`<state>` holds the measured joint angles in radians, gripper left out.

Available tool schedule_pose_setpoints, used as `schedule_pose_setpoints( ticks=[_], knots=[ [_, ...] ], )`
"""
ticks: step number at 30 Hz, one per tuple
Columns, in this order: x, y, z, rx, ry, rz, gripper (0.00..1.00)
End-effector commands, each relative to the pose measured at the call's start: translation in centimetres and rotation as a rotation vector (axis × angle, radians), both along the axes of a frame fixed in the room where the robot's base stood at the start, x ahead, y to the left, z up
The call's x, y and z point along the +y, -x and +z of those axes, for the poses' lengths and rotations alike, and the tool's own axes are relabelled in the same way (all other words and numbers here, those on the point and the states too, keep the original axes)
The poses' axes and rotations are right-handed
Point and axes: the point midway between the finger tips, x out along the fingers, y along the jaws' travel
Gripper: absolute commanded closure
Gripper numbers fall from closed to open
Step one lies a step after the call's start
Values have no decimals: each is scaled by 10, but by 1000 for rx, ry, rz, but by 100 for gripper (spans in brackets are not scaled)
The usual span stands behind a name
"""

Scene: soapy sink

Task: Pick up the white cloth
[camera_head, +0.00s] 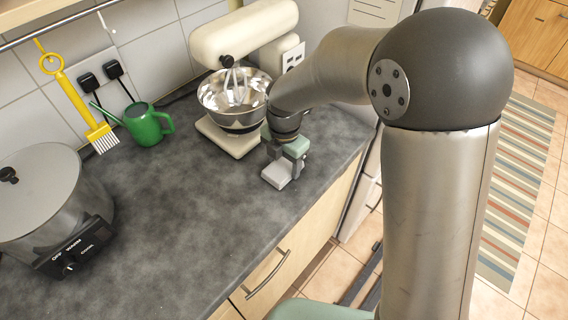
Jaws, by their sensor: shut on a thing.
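My gripper (285,157), with pale green parts, is at the end of my arm, over the right part of the grey counter, just in front of the stand mixer. It is shut on a small pale grey-white thing, which appears to be the white cloth (276,176). The cloth looks compact and block-like below the fingers. Its far side and the fingertips are partly hidden. I cannot tell whether it touches the counter or is just above it.
A cream stand mixer (243,32) with a steel bowl (215,98) stands close behind my gripper. A green watering can (145,125), a yellow brush (75,98) and a slow cooker (40,205) are to the left. The counter (190,215) is clear in the middle; its edge is at right.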

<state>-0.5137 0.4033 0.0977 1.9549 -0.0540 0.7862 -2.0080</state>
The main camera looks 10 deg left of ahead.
Motion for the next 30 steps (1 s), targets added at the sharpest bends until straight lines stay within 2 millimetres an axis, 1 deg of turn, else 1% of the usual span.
schedule_pose_setpoints(
  ticks=[5,8,11,16,21,24,27,30],
  knots=[
    [0,-1,14,-4,-3,-1,63],
    [0,-1,30,-5,-3,-1,63],
    [0,16,48,-5,-4,2,63],
    [-1,50,89,-8,-4,2,63],
    [-1,94,107,-5,-2,2,63],
    [-1,112,116,-5,-2,2,63],
    [-1,126,122,-3,-1,1,63],
    [-1,135,126,-2,-1,1,63]
  ],
)
